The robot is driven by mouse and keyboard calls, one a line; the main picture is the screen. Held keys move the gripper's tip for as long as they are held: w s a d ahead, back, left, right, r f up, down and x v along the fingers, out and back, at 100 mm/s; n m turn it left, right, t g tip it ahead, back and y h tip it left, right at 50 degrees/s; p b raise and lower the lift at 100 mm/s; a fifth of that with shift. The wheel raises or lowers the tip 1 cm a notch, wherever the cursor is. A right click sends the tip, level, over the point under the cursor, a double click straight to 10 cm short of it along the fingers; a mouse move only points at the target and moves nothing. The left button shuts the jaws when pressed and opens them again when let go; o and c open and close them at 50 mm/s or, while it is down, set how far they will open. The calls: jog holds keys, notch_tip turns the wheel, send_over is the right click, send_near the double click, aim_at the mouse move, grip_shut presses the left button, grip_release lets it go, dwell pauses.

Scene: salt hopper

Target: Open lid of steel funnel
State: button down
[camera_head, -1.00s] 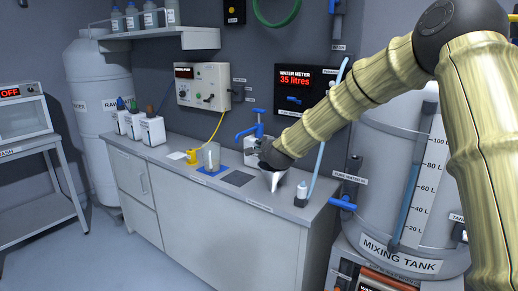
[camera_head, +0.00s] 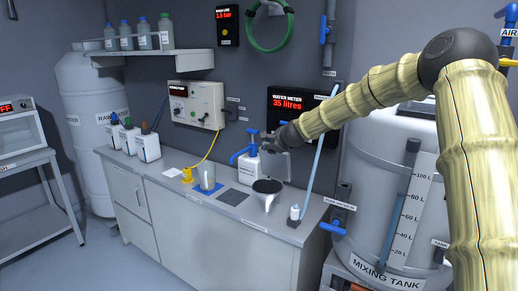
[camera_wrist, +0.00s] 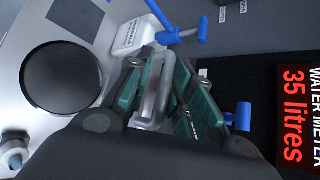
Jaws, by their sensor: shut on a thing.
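The steel funnel (camera_head: 268,198) stands near the right end of the counter, its round top dark. In the wrist view its wide dark round mouth (camera_wrist: 62,80) with a grey rim shows at the left, uncovered. My gripper (camera_head: 272,146) is above and behind the funnel, apart from its rim. In the wrist view my gripper (camera_wrist: 165,85) has its green-padded fingers closed around a grey metal piece, which appears to be the lid (camera_wrist: 152,98). Its full shape is mostly hidden by the fingers.
A white container with a blue pump (camera_head: 248,168) stands close behind the funnel. The water meter (camera_head: 300,108) is on the wall beside my gripper. A dark pad (camera_head: 232,198) lies left.

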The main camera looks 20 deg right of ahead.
jog(key=shift+w+d+r+p, duration=0.2)
jog(key=shift+w+d, duration=0.35)
jog(key=shift+d, duration=0.35)
jog(key=shift+w+d+r+p, duration=0.15)
jog(key=shift+w+d, duration=0.4)
jog(key=shift+d, duration=0.35)
jog(key=shift+f, duration=0.1)
jog(key=c, duration=1.5)
grip_release()
jog(key=shift+f, duration=0.1)
jog(key=shift+w+d+f, duration=0.1)
jog(key=shift+d, duration=0.05)
jog(key=v, duration=1.2)
